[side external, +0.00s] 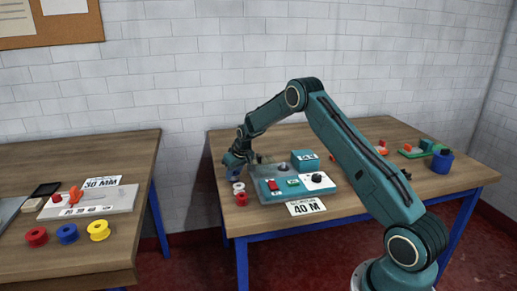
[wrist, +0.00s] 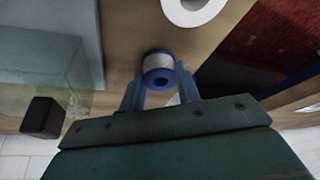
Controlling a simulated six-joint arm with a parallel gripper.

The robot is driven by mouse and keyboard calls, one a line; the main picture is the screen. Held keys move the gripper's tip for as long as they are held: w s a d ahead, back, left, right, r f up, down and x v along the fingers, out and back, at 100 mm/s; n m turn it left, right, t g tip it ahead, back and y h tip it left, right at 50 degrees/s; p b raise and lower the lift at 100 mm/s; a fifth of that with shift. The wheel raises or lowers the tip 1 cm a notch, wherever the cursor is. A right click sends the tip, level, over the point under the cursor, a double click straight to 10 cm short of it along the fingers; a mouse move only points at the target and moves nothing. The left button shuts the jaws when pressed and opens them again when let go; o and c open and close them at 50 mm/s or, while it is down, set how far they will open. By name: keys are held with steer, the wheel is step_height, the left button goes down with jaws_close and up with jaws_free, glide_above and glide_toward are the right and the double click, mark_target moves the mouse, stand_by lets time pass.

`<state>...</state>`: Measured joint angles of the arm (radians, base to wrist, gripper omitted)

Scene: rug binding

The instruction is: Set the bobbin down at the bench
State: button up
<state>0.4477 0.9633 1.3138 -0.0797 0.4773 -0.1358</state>
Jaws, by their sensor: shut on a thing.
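A blue-flanged bobbin (wrist: 158,64) with a pale grey-white winding sits between the fingers of my gripper (wrist: 158,88) in the wrist view. My gripper is shut on it. In the side view my gripper (side external: 234,164) is low at the left end of the right-hand bench (side external: 350,202), left of a teal and grey machine (side external: 283,184). The held bobbin is too small there to make out clearly, and I cannot tell whether it touches the bench top. A white spool (side external: 238,187) and a red spool (side external: 241,199) are close by on the bench.
The white spool also shows at the top of the wrist view (wrist: 194,8). A "40 M" card (side external: 306,207) lies in front of the machine. A separate left bench (side external: 70,258) holds red, blue and yellow spools. A gap lies between the benches.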

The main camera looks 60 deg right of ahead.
steer(key=shift+f, duration=0.2)
steer(key=o, duration=0.9)
steer(key=shift+o, duration=0.2)
steer(key=v, duration=1.2)
steer(key=shift+r, duration=0.15)
